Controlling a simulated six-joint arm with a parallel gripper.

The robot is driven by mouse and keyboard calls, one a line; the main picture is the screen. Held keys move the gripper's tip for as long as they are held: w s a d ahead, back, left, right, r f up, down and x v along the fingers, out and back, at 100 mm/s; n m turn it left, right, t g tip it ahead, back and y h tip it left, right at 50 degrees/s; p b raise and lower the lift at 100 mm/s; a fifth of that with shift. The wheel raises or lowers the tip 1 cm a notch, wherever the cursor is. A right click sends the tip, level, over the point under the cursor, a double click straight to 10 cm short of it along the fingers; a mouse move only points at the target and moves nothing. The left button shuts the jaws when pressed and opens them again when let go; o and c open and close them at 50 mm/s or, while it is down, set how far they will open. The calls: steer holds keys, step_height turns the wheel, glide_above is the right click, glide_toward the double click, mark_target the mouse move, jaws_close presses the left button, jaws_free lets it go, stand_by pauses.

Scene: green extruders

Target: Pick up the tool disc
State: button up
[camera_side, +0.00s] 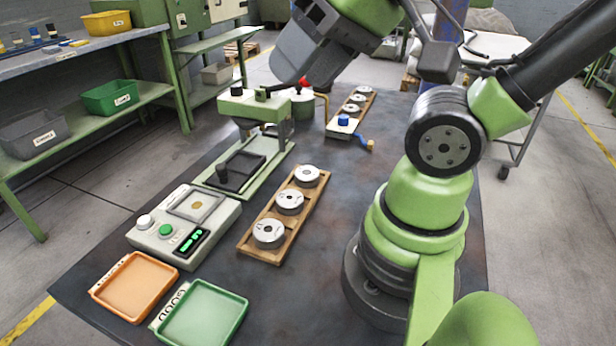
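Three grey metal discs with centre holes, a near one (269,232), a middle one (290,201) and a far one (307,175), sit in a row on a wooden rack (258,252) at the table's middle. Several smaller-looking discs (350,108) sit on a second wooden rack (338,122) farther back. Which disc is the tool disc, I cannot tell. My gripper (305,55) is at the top centre, above and behind the near rack and apart from its discs. Its fingers are not clearly visible, so its opening and any held thing cannot be made out.
A green press (257,108) stands left of the near rack. A scale-like box (183,225) with a green display, an orange tray (134,290) and a green tray (203,313) lie front left. The dark table (330,230) is clear right of the rack.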

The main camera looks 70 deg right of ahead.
steer(key=o, duration=0.7)
steer(key=n+g+h, duration=0.2)
steer(key=n+g, duration=0.5)
steer(key=n, duration=0.2)
glide_above(307, 173)
steer(key=f, duration=2.3)
steer(key=shift+s+a+f, duration=0.1)
steer(key=shift+a+f, duration=0.15)
steer(key=shift+f, duration=0.05)
steer(key=shift+d+f, duration=0.15)
steer(key=shift+f, duration=1.4)
steer(key=shift+d+f, duration=0.15)
steer(key=shift+f, duration=1.35)
